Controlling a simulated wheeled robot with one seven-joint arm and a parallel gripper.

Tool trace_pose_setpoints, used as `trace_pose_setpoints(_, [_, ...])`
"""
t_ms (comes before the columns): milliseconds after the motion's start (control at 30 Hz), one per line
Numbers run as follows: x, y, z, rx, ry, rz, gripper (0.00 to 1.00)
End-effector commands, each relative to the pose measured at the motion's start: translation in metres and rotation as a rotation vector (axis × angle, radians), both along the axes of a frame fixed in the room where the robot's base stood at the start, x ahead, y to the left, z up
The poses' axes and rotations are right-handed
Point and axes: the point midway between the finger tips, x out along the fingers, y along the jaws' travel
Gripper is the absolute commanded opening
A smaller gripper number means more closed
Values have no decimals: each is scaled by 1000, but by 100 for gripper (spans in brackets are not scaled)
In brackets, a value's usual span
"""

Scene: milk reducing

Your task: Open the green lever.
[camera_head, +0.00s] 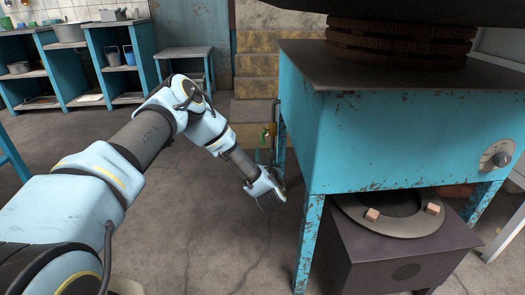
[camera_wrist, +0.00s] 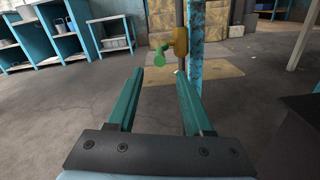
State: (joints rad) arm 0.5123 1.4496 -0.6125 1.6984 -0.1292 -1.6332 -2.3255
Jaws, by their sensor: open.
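The green lever (camera_wrist: 160,54) sticks out to the left of a yellow valve body (camera_wrist: 180,42) on a vertical grey pipe in the wrist view. It also shows small in the head view (camera_head: 266,134), left of the blue stove's legs. My gripper (camera_wrist: 160,72) is open and empty, its two teal fingers apart. The lever appears beyond the fingertips, between them in the picture, with a gap of floor seen before it. In the head view my arm reaches forward and down, and the gripper's fingers are hard to make out.
A blue stove (camera_head: 395,135) stands close on the right, with a dark box (camera_head: 400,255) under it. A rusty blue leg (camera_wrist: 196,50) stands right beside the valve. Blue shelves (camera_head: 85,65) stand at the back left. The floor (camera_head: 190,230) around my arm is clear.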

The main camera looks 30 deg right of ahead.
Motion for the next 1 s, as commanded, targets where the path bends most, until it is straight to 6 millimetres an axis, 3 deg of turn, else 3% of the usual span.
trace_pose_setpoints(167, [13, -6, -2, -24, -1, 11, 51])
trace_pose_setpoints(600, [81, -38, -3, -20, -2, 8, 51])
trace_pose_setpoints(1000, [97, -45, -1, -18, 1, 7, 51])
